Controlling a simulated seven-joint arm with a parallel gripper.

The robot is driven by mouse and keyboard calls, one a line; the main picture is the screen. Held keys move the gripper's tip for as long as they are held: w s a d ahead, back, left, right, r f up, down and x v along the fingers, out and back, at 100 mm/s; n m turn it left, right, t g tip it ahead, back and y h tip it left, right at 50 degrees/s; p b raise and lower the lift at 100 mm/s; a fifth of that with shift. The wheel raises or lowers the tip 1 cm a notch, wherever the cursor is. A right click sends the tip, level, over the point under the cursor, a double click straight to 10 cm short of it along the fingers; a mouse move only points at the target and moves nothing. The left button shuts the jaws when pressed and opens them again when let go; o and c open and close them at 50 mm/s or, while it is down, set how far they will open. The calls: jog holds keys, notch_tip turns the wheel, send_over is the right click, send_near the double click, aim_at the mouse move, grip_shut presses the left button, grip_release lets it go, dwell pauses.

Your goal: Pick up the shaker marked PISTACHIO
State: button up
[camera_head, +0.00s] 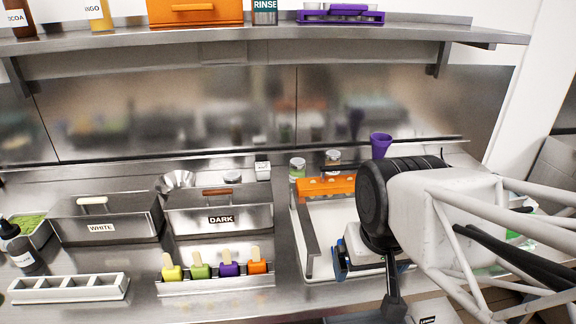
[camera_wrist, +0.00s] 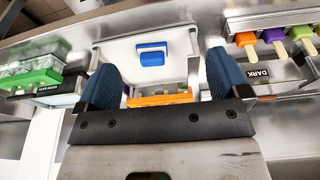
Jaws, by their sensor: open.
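No label reading PISTACHIO is legible in either view. Two small clear jars with pale lids stand at the back of the counter in the head view: one with green contents (camera_head: 297,168) and one with darker contents (camera_head: 333,158). Their labels are too small to read. An orange rack (camera_head: 326,187) stands just in front of them and partly hides them. My gripper (camera_head: 345,258) is nearer the camera, over the white tray, apart from the jars. The wrist view shows its blue fingers spread, with nothing gripped between them (camera_wrist: 162,78).
Steel bins marked WHITE (camera_head: 103,228) and DARK (camera_head: 222,219) stand left. Several coloured pops fill a steel holder (camera_head: 215,286). A purple cup (camera_head: 381,145) stands behind my arm. A shelf (camera_head: 250,38) overhangs the back. A blue block (camera_wrist: 152,57) lies on the white tray (camera_wrist: 120,50).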

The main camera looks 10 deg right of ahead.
jog(key=shift+r, duration=0.1)
jog(key=w+v, duration=0.1)
jog(key=v, duration=0.4)
jog(key=w+d+r+n+h, duration=0.25)
jog(key=w+n, duration=0.35)
jog(key=w, duration=0.6)
jog(key=n+t+h, duration=0.5)
jog(key=n+h, duration=0.3)
jog(key=n, duration=1.2)
send_over(295, 162)
jog(key=s+a, duration=0.4)
notch_tip(295, 162, down, 3)
notch_tip(295, 162, down, 15)
jog(key=shift+w+a+r+t, duration=0.2)
jog(key=shift+w+t, duration=0.1)
jog(key=shift+t, duration=0.1)
jog(key=shift+x, duration=1.3)
